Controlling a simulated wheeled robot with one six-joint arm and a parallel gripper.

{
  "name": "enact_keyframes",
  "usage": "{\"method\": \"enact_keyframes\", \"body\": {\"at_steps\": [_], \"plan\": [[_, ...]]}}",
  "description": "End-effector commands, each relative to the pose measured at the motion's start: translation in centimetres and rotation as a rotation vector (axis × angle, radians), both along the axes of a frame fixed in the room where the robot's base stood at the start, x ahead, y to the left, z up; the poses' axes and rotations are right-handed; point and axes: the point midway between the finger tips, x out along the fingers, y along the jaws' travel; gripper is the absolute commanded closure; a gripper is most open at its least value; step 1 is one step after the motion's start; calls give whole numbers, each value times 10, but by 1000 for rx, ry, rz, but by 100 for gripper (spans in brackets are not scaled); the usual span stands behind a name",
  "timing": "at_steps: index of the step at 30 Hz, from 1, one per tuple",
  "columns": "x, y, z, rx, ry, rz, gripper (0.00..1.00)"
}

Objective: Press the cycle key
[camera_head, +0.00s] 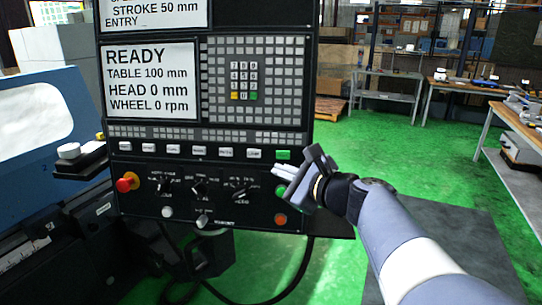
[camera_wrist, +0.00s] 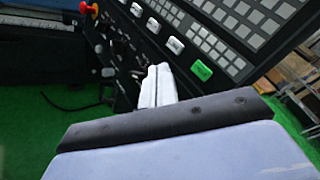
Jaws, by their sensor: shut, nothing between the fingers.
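The control panel (camera_head: 212,210) is black and fills the middle of the head view. A row of keys runs below its keypad, white ones and a green key (camera_head: 283,155) at the right end. I cannot read the key labels, so I cannot confirm which is the cycle key. My gripper (camera_head: 276,170) is shut and empty, its pale fingertips just below the green key. In the wrist view, the green key (camera_wrist: 201,70) lies to the right of the fingertips (camera_wrist: 159,68) and appears apart from them.
A red knob (camera_head: 127,182), rotary dials (camera_head: 201,188) and a round red button (camera_head: 281,219) sit lower on the panel. The screen (camera_head: 151,80) reads READY. Green floor is open to the right, before workbenches (camera_head: 465,95).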

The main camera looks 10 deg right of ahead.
Motion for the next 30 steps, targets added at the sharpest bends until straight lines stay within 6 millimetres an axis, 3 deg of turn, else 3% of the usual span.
{"method": "enact_keyframes", "body": {"at_steps": [15, 21, 30], "plan": [[63, -22, -13, 0, 1, 1, 100], [74, -26, -15, -1, 0, 1, 100], [76, -26, -15, -1, 0, 0, 100]]}}
